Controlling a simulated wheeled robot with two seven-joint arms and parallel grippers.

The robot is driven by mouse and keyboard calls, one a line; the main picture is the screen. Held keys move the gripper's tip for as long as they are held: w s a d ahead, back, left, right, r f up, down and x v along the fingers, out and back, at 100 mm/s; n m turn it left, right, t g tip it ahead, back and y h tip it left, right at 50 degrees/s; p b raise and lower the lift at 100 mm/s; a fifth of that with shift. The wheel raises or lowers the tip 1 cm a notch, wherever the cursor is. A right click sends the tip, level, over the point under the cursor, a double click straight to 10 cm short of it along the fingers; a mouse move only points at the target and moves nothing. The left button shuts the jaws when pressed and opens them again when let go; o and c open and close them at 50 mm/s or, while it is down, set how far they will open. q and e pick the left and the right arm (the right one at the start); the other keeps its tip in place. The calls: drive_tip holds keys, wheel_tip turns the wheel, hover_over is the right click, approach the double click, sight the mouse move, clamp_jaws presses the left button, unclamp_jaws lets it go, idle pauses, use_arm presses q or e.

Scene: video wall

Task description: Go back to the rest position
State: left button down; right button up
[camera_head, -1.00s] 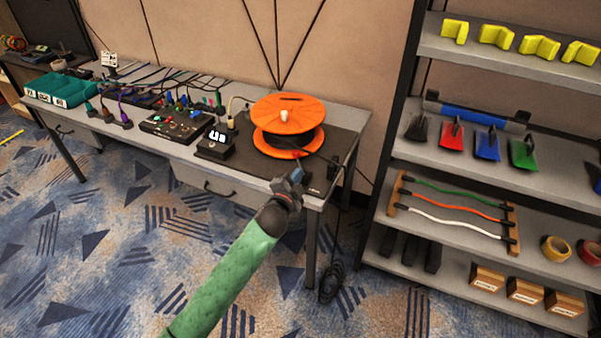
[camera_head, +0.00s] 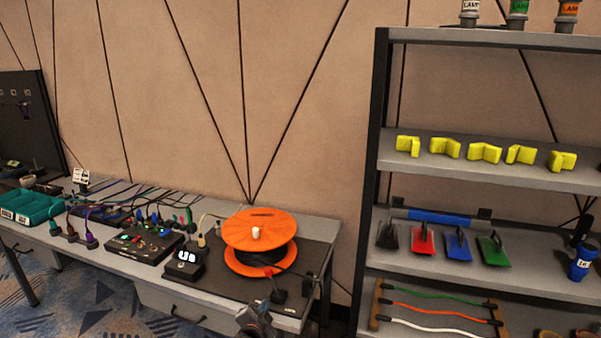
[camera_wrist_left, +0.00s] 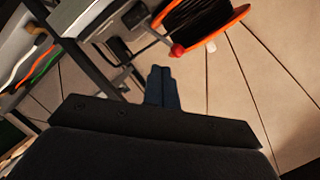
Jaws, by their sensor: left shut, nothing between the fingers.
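My left gripper (camera_head: 254,318) shows at the bottom edge of the head view, in front of the table's front edge and below the orange cable reel (camera_head: 259,232). Most of its arm is out of frame. In the left wrist view its fingers (camera_wrist_left: 161,84) are together with nothing between them. The reel shows at the top of that view (camera_wrist_left: 226,30), apart from the fingers. My right gripper is not in view.
A long grey table (camera_head: 210,318) carries the reel, a control box (camera_head: 146,243), a small display box (camera_head: 184,265) and a teal bin (camera_head: 30,208). A shelf rack (camera_head: 460,171) with yellow blocks and coloured tools stands at the right. Carpet is free at the lower left.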

use_arm(q)
drive_tip(key=s+a+f+n+g+y, duration=0.1)
drive_tip(key=s+a+f+n+g, duration=0.2)
drive_tip(key=f, duration=0.5)
drive_tip(key=s+a+f+n+g, duration=0.1)
drive_tip(key=s+f+n+g, duration=0.15)
drive_tip(key=s+f, duration=0.4)
drive_tip(key=s+a+f+n+g+y, duration=0.1)
drive_tip(key=s+a+f+n+g, duration=0.2)
drive_tip(key=f, duration=0.6)
drive_tip(key=s+f+g, duration=0.1)
drive_tip(key=s+f, duration=0.5)
drive_tip(key=s, duration=0.5)
drive_tip(key=s+d+f+g, duration=0.1)
drive_tip(key=s+f+g, duration=0.1)
drive_tip(key=s+f, duration=0.4)
drive_tip(key=s+f+g, duration=0.2)
drive_tip(key=s+f, duration=0.4)
drive_tip(key=s, duration=1)
drive_tip(key=shift+s+d+n+h, duration=0.15)
drive_tip(key=shift+d+n+h, duration=0.15)
drive_tip(key=shift+n, duration=0.15)
drive_tip(key=c, duration=2.2)
unclamp_jaws()
